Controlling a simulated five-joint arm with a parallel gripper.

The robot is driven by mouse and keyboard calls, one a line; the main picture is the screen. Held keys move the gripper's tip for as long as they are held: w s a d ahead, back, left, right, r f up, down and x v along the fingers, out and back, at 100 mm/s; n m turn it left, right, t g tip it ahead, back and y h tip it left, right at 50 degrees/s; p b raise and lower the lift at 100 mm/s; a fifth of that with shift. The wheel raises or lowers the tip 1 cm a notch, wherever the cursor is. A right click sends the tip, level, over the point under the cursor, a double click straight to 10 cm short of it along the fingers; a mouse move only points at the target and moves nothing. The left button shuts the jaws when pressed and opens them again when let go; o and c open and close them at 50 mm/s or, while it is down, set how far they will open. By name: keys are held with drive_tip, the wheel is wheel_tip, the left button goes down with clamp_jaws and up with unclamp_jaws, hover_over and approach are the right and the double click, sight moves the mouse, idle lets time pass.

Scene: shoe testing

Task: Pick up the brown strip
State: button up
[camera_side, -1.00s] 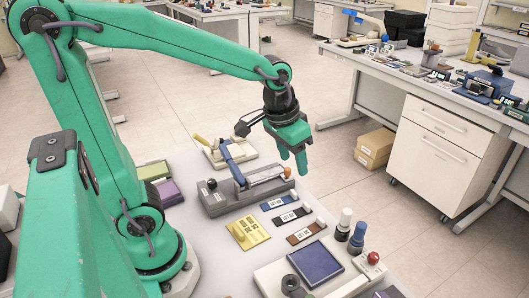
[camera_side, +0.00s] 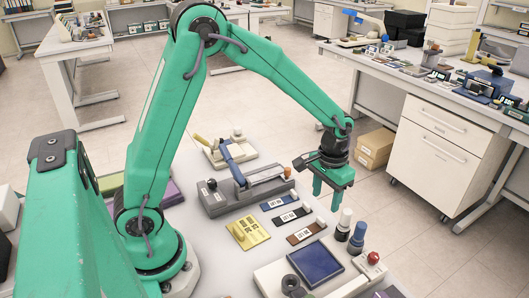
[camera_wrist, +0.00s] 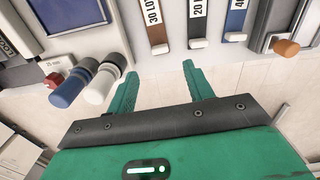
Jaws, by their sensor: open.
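The brown strip (camera_side: 305,234) lies flat on the white table, nearest the camera of three strips, with a white knob at its right end. In the wrist view the brown strip (camera_wrist: 152,22) is the leftmost of the three. My gripper (camera_side: 326,198) is open and empty, raised above the table's right edge, beyond the strips' knob ends. In the wrist view my gripper (camera_wrist: 158,70) has its fingers apart, below the brown strip's white end and not touching it.
A black strip (camera_side: 290,216) and a blue strip (camera_side: 278,201) lie beside the brown one.

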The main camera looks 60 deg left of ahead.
sight(308, 229)
drive_tip(key=shift+f, duration=3.9)
drive_tip(key=c, duration=1.1)
